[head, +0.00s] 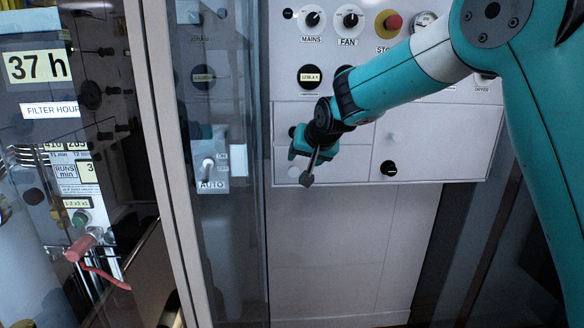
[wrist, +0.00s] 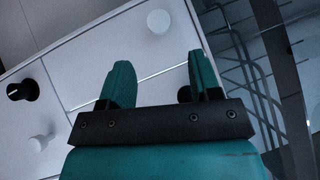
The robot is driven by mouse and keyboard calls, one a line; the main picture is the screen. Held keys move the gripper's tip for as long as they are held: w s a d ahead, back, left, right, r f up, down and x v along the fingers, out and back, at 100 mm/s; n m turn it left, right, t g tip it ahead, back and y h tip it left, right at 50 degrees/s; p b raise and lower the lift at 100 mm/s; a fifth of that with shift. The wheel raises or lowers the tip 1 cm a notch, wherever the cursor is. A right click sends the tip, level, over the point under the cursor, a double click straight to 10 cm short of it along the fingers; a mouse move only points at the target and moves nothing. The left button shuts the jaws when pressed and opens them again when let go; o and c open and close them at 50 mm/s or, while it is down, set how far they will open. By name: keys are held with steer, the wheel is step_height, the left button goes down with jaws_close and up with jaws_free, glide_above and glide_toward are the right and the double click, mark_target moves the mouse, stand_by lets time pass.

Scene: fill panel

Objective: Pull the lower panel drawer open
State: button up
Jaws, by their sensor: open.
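The lower panel drawer (head: 340,172) is a pale, flat front low on the panel, with a white round knob (head: 293,172) near its left side. In the wrist view the panel appears turned over, and that knob (wrist: 158,21) shows beyond my fingertips. My gripper (wrist: 160,78) is open, and no object shows between its teal fingers. It is in front of the drawer fronts, near the seam between the lower and upper drawers. In the head view my gripper (head: 309,153) hides part of both fronts. The lower drawer looks shut.
The upper drawer's dark knob (wrist: 184,93) is partly behind a finger. A black dial (head: 389,168) and a white knob (head: 392,137) are to the right. Dials and a red stop button (head: 388,24) are above. A glass door (head: 225,240) stands at left. Blank panel is below.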

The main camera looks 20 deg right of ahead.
mark_target(294, 170)
steer(key=p+x, duration=0.1)
steer(key=x, duration=0.8)
jaws_close()
steer(key=shift+s, duration=0.15)
